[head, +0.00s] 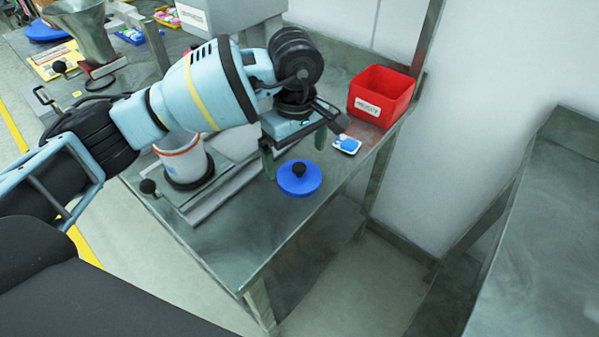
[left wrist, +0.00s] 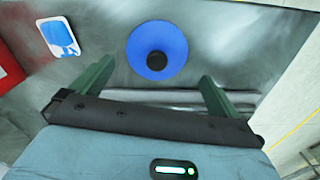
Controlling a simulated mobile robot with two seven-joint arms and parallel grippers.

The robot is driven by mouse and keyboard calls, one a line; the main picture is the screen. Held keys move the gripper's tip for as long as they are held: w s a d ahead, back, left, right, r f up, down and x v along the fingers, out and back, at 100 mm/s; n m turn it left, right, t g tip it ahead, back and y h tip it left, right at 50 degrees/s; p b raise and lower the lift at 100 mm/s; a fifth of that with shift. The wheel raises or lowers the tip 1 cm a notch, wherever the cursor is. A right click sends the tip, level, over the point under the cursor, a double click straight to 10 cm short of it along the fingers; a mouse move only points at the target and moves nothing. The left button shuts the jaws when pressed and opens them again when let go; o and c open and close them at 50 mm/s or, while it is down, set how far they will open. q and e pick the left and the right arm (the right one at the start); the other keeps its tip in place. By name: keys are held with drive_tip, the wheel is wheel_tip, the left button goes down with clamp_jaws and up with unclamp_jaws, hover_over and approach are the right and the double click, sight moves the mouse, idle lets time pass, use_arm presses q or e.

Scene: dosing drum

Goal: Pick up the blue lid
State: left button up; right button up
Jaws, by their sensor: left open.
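The blue lid (head: 299,178) is a round disc with a black knob in its middle, lying flat on the metal table. It also shows in the left wrist view (left wrist: 158,62), at the top centre, beyond and between the two green fingers. My left gripper (head: 294,155) is open and empty, with its fingers pointing down above and just behind the lid. In the left wrist view the gripper (left wrist: 153,88) has its fingers wide apart, and neither appears to touch the lid. My right gripper is not in view.
A red bin (head: 381,95) stands at the table's back right, with a small white-and-blue card (head: 347,144) in front of it. A white bucket with an orange rim (head: 183,160) stands left of the lid. The table (head: 262,240) is clear in front of the lid.

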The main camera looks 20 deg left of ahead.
sight(298, 165)
use_arm(q)
drive_tip(key=shift+w+f, duration=0.15)
drive_tip(key=shift+f, duration=1.15)
drive_tip(key=shift+w+f, duration=0.1)
drive_tip(key=shift+f, duration=1.15)
drive_tip(key=c, duration=0.9)
